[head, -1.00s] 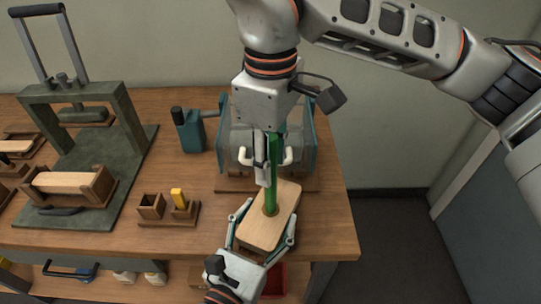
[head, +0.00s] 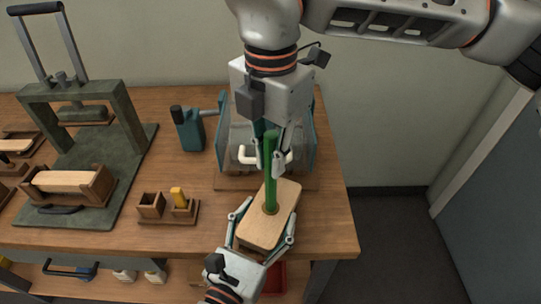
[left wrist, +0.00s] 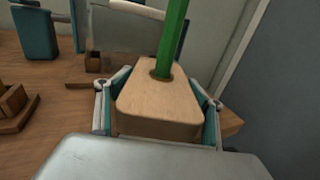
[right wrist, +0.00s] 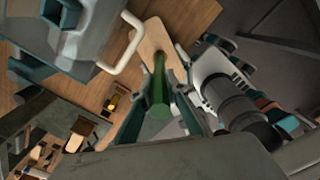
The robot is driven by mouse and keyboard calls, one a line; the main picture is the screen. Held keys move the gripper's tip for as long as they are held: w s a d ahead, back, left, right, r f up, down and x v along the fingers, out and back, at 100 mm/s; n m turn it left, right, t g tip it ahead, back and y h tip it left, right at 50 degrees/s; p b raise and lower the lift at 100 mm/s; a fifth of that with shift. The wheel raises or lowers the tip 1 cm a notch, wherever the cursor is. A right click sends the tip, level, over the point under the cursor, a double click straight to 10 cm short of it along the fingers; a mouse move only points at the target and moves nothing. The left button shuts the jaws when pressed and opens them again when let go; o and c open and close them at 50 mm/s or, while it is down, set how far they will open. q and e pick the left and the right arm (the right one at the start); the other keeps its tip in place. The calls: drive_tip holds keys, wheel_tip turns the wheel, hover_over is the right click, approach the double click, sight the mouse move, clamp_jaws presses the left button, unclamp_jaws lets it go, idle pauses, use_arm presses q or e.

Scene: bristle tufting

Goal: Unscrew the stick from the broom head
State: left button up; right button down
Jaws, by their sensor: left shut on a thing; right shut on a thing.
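The broom head (head: 258,229) is a pale wooden block at the front right of the bench; it also shows in the left wrist view (left wrist: 158,104). The green stick (head: 270,165) stands upright in the hole of the block. My left gripper (head: 264,228) is shut on the block, one finger along each long side. My right gripper (head: 271,165) comes from above and is shut on the stick's upper part. In the right wrist view the stick (right wrist: 158,90) runs between its fingers toward the block (right wrist: 153,48). The stick's lower end is hidden in the hole.
A grey machine with a white handle (head: 262,155) stands just behind the stick. A green press (head: 84,150) stands at far left. Right of the bench is open floor.

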use_arm(q)
drive_tip(key=shift+c, duration=0.2)
use_arm(e)
drive_tip(key=n, duration=3.2)
drive_tip(key=shift+r+n, duration=0.15)
drive_tip(key=shift+n, duration=0.15)
drive_tip(key=n, duration=0.7)
drive_tip(key=shift+a, duration=0.1)
drive_tip(key=n, duration=1.3)
drive_tip(key=shift+s+a, duration=0.1)
drive_tip(key=shift+s, duration=0.05)
